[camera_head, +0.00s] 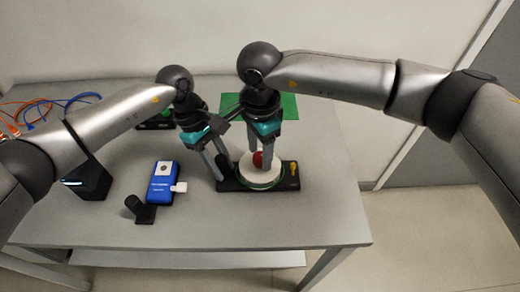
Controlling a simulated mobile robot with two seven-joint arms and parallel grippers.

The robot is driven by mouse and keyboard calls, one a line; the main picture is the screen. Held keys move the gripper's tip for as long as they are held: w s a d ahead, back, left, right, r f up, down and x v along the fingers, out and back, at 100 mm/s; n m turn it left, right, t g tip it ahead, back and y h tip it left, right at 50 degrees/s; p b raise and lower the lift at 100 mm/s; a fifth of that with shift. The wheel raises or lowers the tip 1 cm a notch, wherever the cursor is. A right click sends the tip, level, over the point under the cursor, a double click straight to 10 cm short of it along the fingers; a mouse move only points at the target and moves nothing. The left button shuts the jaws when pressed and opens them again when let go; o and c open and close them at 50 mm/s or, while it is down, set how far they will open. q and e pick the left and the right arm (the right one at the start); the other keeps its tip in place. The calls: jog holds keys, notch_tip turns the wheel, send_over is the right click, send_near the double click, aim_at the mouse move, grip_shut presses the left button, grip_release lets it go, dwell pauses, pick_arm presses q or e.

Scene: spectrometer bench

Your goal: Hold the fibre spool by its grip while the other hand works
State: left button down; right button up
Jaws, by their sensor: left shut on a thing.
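The fibre spool (262,182) is a white disc with a green rim, lying on a black base plate (230,186) near the middle of the table. A red knob (257,159) stands at its centre. My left gripper (218,176) is shut on the black grip (228,168) at the left end of the base plate; the fingers partly hide it. My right gripper (261,166) points down over the spool, with its fingers apart around the red knob. I cannot tell whether they touch it.
A yellow part (293,168) sits at the plate's right end. To the left are a blue meter (162,183) with a white plug (180,187), a black stand (143,211) and a dark box (90,181). A green mat (287,106) lies behind. The table's front right is clear.

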aim_at(260, 157)
jog(key=shift+o, duration=0.5)
notch_tip(260, 157, up, 12)
dwell(0.3)
